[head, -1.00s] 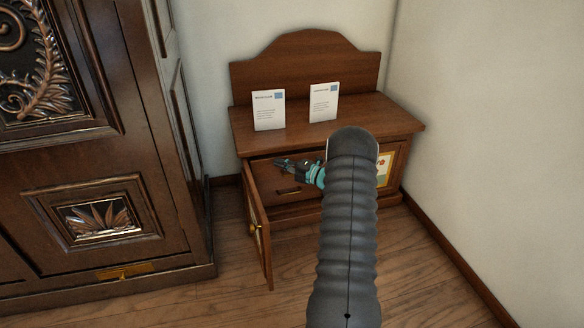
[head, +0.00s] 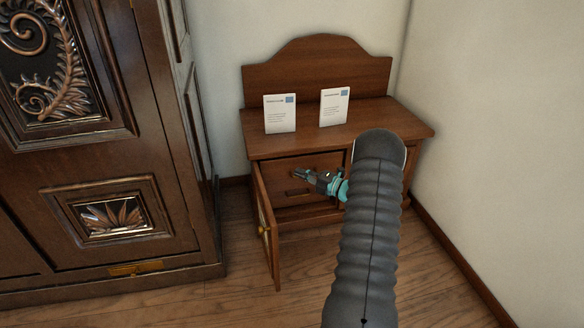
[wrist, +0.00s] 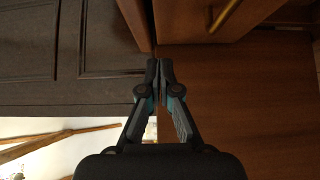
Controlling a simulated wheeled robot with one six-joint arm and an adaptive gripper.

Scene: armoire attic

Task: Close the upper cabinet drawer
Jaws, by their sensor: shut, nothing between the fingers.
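The small wooden cabinet (head: 345,142) stands in the corner, its left door (head: 264,232) swung open toward the front. Inside the opening is a brown drawer front (head: 283,170) with a dark handle (head: 297,191). How far the drawer stands out is hard to tell. My gripper (head: 296,174) is shut and empty, pointing left in front of the drawer, just above the handle in the picture. The wrist view shows the closed fingers (wrist: 159,66) beside plain brown wood, with a brass-coloured bar (wrist: 226,14) above right. My arm hides the cabinet's right front.
Two white cards (head: 280,114) (head: 334,107) stand on the cabinet top. A large carved dark armoire (head: 150,190) stands close on the left. A pale wall (head: 480,150) closes the right side. The wooden floor (head: 235,290) in front is clear.

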